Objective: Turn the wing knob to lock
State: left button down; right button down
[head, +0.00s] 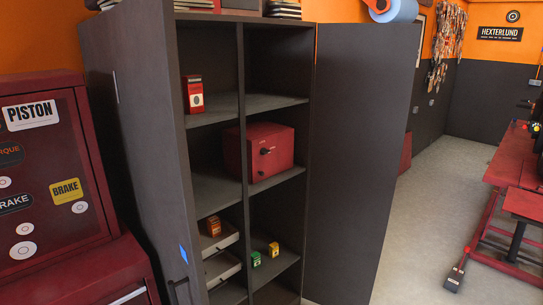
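A red box like a small safe (235,150) sits on a middle shelf in the right column of the open dark cabinet. Its front face carries a small black knob (266,150), with another small dark detail beside it. The knob is too small here to tell its exact shape or which way its wing points. The front of the box looks closed. Neither of my grippers shows in the head view.
The tall cabinet's right door (362,160) stands open. A red tool chest (60,170) is close at the left. Small boxes sit on other shelves, including a red-and-white one (193,94).

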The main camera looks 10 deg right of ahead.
aim_at(264, 152)
jog(key=i+l+z, duration=0.15)
jog(key=i+l, duration=0.25)
jog(key=l, duration=0.3)
jog(key=i+l+z, duration=0.1)
jog(key=i+l, duration=0.3)
jog(key=l, duration=0.25)
jog(key=i+l+z, duration=0.15)
jog(key=i+l, duration=0.3)
jog(key=l, duration=0.15)
